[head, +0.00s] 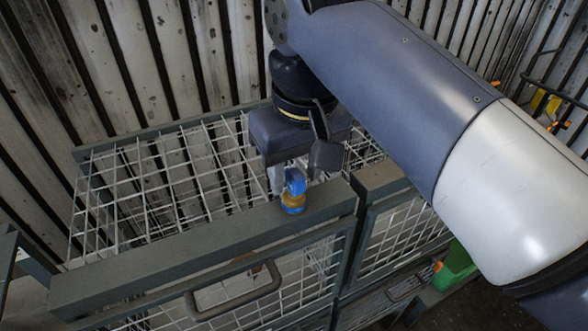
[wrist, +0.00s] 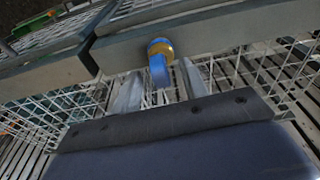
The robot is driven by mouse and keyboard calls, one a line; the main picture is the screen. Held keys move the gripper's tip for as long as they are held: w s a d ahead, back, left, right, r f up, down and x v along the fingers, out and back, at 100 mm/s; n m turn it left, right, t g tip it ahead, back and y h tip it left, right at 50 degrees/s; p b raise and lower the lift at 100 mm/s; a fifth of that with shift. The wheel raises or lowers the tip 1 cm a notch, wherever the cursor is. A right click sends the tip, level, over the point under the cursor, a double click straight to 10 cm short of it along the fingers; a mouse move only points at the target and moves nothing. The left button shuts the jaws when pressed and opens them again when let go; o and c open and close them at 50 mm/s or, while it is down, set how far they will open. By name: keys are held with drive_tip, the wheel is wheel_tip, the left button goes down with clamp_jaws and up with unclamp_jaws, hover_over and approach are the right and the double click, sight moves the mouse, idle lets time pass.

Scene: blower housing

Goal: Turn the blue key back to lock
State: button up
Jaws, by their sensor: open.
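The blue key (head: 295,181) stands in a brass-coloured lock (head: 293,203) on the grey top rail of a mesh cage. In the wrist view the blue key (wrist: 159,70) points toward my gripper from the brass lock (wrist: 160,48). My gripper (head: 290,178) is right at the key, pointing down. In the wrist view the fingers of my gripper (wrist: 158,82) are apart, one on each side of the key, with gaps visible. The far side of the key is hidden.
The mesh cage (head: 200,233) has a grey frame and a front handle (head: 234,294). A second cage section (head: 400,225) adjoins it on the right. A slatted wall (head: 165,60) stands close behind. A green object (head: 456,265) sits low at right.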

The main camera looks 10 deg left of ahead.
drive_tip(key=shift+f, duration=0.6)
drive_tip(key=shift+c, duration=0.5)
clamp_jaws()
drive_tip(key=n+p, duration=0.1)
drive_tip(key=n, duration=0.1)
drive_tip(key=shift+r+n, duration=0.15)
drive_tip(key=shift+n, duration=0.15)
drive_tip(key=shift+a+n+y+p, duration=0.1)
drive_tip(key=shift+n+y+p, duration=0.2)
drive_tip(key=shift+n, duration=0.8)
